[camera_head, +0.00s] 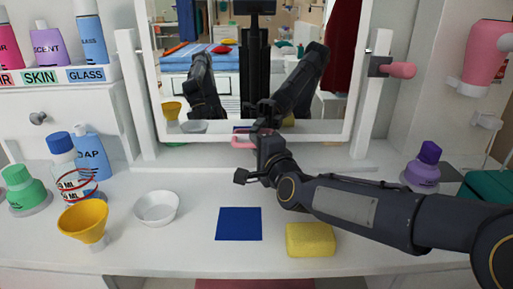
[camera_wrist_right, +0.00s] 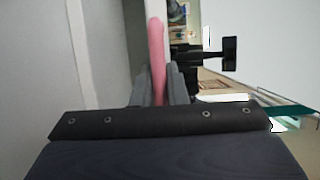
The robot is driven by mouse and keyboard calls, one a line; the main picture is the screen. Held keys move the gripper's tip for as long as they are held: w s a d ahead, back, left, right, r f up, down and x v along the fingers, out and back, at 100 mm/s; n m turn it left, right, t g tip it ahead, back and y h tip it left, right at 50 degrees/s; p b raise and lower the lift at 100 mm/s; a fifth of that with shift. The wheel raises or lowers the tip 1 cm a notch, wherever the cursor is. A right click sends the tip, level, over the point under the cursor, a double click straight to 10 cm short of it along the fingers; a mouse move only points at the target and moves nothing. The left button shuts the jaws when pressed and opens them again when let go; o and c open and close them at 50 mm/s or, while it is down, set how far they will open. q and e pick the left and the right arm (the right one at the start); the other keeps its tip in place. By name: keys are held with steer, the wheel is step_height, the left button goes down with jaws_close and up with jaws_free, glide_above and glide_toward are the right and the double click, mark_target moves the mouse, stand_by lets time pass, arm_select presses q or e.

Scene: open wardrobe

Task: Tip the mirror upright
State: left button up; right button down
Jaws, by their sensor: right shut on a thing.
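The mirror (camera_head: 335,110) has a white frame and hangs between two white posts on the counter. Its glass reflects the room and my own arms. A pink pull (camera_head: 241,143) sits at the middle of its lower edge. My right gripper (camera_head: 262,140) is at this lower edge and partly hides the pull. In the right wrist view a pink bar (camera_wrist_right: 156,50) runs between the fingers of my right gripper (camera_wrist_right: 157,85), which is shut on it. A pink knob (camera_head: 401,69) sits on the right post. My left gripper shows only as a possible reflection.
On the counter are a white bowl (camera_head: 156,207), a yellow funnel (camera_head: 84,221), a blue cloth (camera_head: 239,224), and a yellow sponge (camera_head: 310,240) under my right forearm. Bottles stand at left. A purple bottle (camera_head: 424,166) and a pink hair dryer (camera_head: 487,58) are at right.

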steer(key=c, duration=1.5)
jaws_free()
steer(key=shift+o, duration=0.2)
steer(key=p+v, duration=0.1)
steer(key=v, duration=0.7)
steer(key=shift+w, duration=0.1)
